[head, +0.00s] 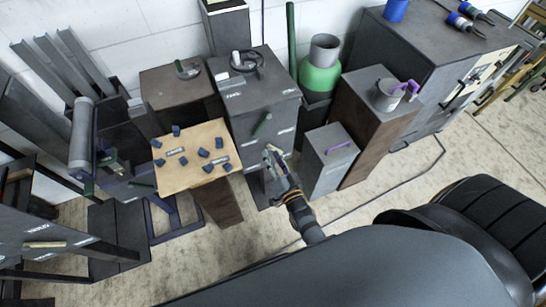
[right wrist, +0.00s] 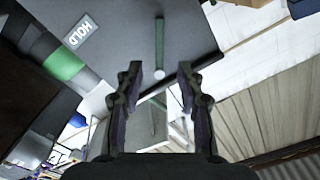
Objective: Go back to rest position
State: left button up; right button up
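My right gripper (head: 272,155) is in front of the dark grey cabinet (head: 262,95), just below its green bar handle (head: 262,125). In the right wrist view my right gripper (right wrist: 159,75) has its two fingers apart, with nothing held between them. The green handle (right wrist: 159,45) shows beyond the fingertips on a dark grey face, apart from the fingers. My left gripper is not in either view.
A wooden-topped stand (head: 195,175) with several small blue blocks is left of the cabinet. A grey box with a purple handle (head: 328,160) stands close on the right. A green cylinder (head: 320,72) is behind. Open floor (head: 350,220) lies in front.

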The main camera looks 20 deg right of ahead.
dwell(0.3)
jog(key=s+d+f+n+g+p, duration=0.15)
jog(key=s+f+g, duration=0.35)
jog(key=f, duration=0.7)
jog(key=s+d+f+n+g, duration=0.25)
jog(key=s+f, duration=0.45)
jog(key=f, duration=0.4)
jog(key=s+d+f+n+g, duration=0.1)
jog(key=s+d+f+g, duration=0.1)
jog(key=s, duration=0.6)
jog(key=s+d+f+n+g+h+p, duration=0.1)
jog(key=s+d+f+g, duration=0.2)
jog(key=s+f, duration=0.3)
jog(key=s+d+f+n+g, duration=0.1)
jog(key=s+d+f+g, duration=0.2)
jog(key=s, duration=0.7)
jog(key=shift+f+g, duration=0.55)
jog(key=shift+g, duration=0.1)
